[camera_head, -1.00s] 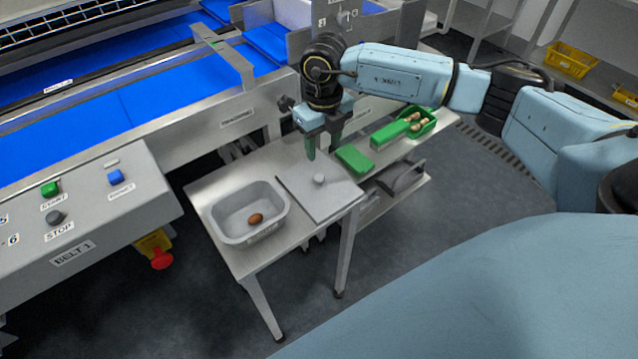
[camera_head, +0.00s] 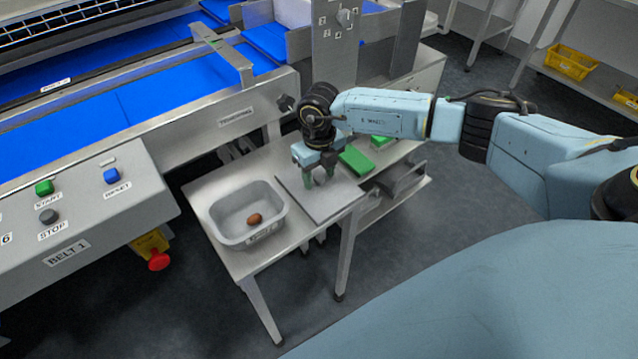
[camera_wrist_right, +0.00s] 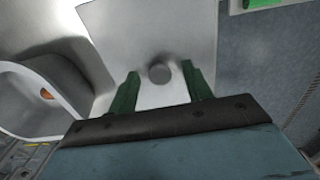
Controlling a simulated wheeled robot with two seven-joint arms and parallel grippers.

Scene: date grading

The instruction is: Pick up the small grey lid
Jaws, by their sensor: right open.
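The small grey lid (camera_head: 325,207) is a flat square plate with a round knob, lying on the metal table beside the grey tub. My right gripper (camera_head: 319,178) is over the lid, pointing down, with its green fingers apart and empty. In the right wrist view the lid (camera_wrist_right: 150,30) fills the upper middle, and its knob (camera_wrist_right: 159,72) shows between the two fingertips. I cannot tell exactly how high the fingertips are above the lid. In the head view the gripper hides the knob. My left gripper is not in view.
The grey tub (camera_head: 221,234) left of the lid holds one brown date (camera_head: 254,219). A green lid-like block (camera_head: 356,162) lies just behind and right of the grey lid. The belt machine's metal frame (camera_head: 238,123) runs behind the table (camera_head: 262,262).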

